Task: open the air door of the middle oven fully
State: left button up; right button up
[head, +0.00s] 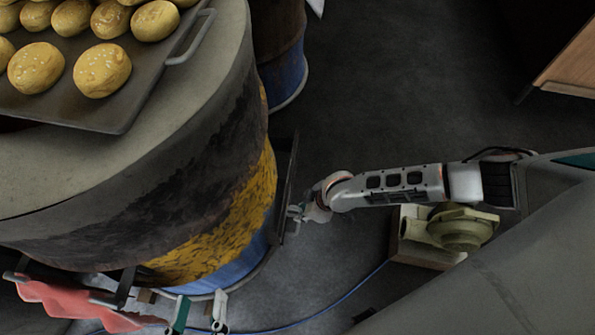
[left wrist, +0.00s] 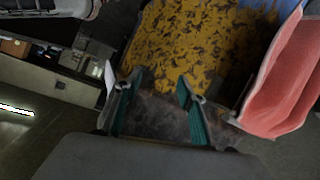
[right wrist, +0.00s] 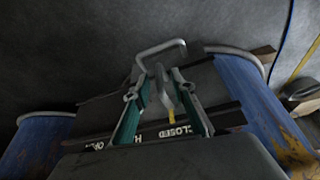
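A large barrel oven (head: 215,205) with a yellow and blue band fills the left of the head view. A thin dark plate (head: 288,195) stands out from its right side. My right gripper (head: 298,212) is beside that plate. In the right wrist view its partly spread fingers (right wrist: 162,80) straddle a grey lever (right wrist: 160,92) with a yellow pointer; contact is unclear. A label reading "CLOSED" (right wrist: 178,132) is by the pointer; the other wording is partly hidden. My left gripper (head: 200,318) is open and empty near the oven's base, facing its yellow side (left wrist: 190,50).
A dark tray of buns (head: 122,112) lies on the oven top. A red cloth (head: 75,303) hangs low at the oven's front and beside my left gripper (left wrist: 283,85). Another barrel (head: 283,55) stands behind. A beige blower-like unit (head: 452,230) sits under my right arm. A blue hose crosses the floor.

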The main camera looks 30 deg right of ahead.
jog(key=shift+x, duration=0.9)
jog(key=shift+w+r, duration=0.1)
grip_shut()
pick_arm(q)
jog(key=shift+s+d+f+n, duration=0.1)
jog(key=shift+s+d+n, duration=0.15)
jog(key=shift+d+n, duration=0.4)
jog(key=shift+w, duration=0.1)
